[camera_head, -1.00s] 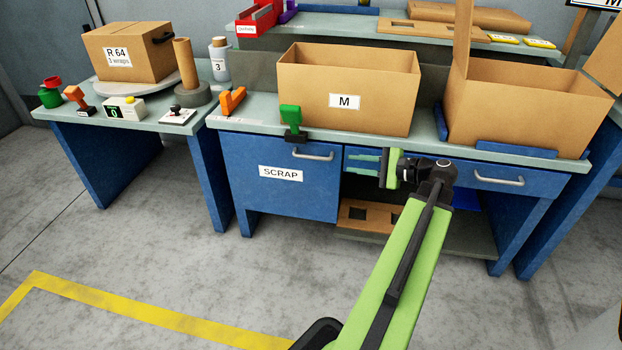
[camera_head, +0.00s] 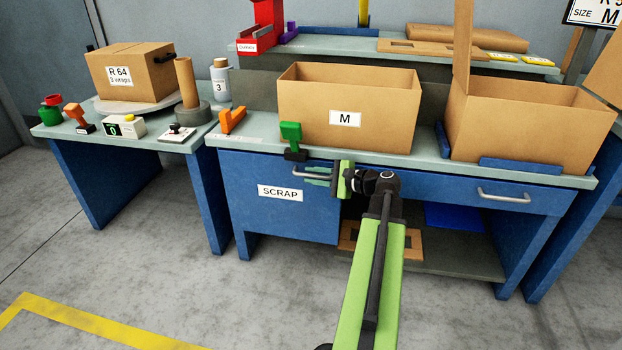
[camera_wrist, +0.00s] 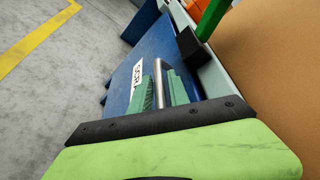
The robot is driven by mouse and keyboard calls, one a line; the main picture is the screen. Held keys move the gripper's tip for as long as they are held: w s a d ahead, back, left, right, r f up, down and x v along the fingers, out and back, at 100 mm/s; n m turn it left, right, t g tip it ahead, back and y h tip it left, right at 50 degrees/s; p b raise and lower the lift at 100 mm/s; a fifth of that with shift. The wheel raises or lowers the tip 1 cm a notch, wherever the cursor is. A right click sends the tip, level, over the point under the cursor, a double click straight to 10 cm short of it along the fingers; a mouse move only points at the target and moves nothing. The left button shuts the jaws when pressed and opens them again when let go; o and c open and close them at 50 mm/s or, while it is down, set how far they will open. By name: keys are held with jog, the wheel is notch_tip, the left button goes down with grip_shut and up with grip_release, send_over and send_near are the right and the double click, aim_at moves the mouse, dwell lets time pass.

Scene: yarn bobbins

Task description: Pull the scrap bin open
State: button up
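The scrap bin (camera_head: 281,205) is a blue front with a white SCRAP label, flush with the left part of the bench, and looks shut. Its grey bar handle (camera_head: 299,174) is near its upper right corner; the handle also shows in the wrist view (camera_wrist: 161,88). My gripper (camera_head: 307,176) is at the handle, reaching in from the right. In the wrist view its two green fingers (camera_wrist: 161,76) are apart, one on each side of the handle bar. I cannot tell whether either finger touches it.
A drawer with a grey handle (camera_head: 503,197) is to the right. The floor in front (camera_head: 190,290) is clear.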

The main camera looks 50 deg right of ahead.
jog(key=shift+w+a+f, duration=0.1)
jog(key=shift+w, duration=0.45)
jog(key=shift+c, duration=0.3)
grip_shut()
dwell(0.7)
